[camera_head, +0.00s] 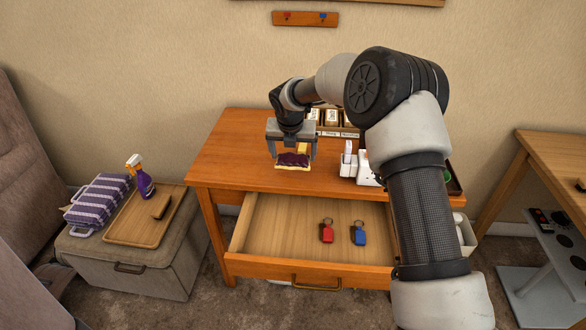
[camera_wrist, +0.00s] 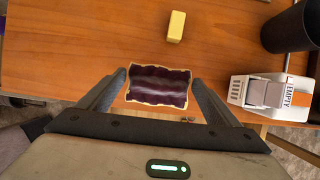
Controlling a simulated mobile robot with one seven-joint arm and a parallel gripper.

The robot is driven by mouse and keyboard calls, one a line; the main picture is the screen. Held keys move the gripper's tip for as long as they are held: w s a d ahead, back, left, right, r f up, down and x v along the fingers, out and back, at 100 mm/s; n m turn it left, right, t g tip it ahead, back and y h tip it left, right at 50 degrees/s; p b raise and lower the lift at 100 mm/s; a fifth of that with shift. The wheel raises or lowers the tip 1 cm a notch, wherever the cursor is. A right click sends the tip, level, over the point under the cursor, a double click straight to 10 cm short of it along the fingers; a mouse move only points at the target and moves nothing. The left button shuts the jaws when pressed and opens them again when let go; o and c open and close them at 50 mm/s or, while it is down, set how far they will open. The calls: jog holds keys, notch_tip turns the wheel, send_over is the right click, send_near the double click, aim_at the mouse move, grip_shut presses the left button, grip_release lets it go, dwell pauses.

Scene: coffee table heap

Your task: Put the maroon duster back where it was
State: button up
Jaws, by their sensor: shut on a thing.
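The maroon duster (camera_wrist: 158,86), a dark cloth pad with a pale wavy edge, sits between the two fingers of my gripper (camera_wrist: 158,92) in the wrist view. In the head view the duster (camera_head: 293,160) hangs at the fingertips of my gripper (camera_head: 292,155), over the left part of the wooden table. My gripper is shut on it. Whether the duster touches the tabletop (camera_head: 235,150) I cannot tell.
A yellow block (camera_wrist: 176,27) lies on the tabletop beyond the duster. A white box labelled EMPTY (camera_wrist: 270,92) and a dark cup (camera_wrist: 288,28) stand to the right. Below, the open drawer (camera_head: 280,225) holds a red key tag (camera_head: 326,233) and a blue one (camera_head: 359,235). A tray (camera_head: 130,222) lies on the ottoman at left.

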aim_at(293, 161)
notch_tip(293, 161, down, 5)
jog(key=shift+r+b, duration=0.1)
jog(key=shift+b, duration=0.4)
jog(key=o, duration=0.8)
jog(key=shift+f, duration=0.2)
jog(key=shift+o, duration=0.2)
jog(key=shift+r, duration=0.1)
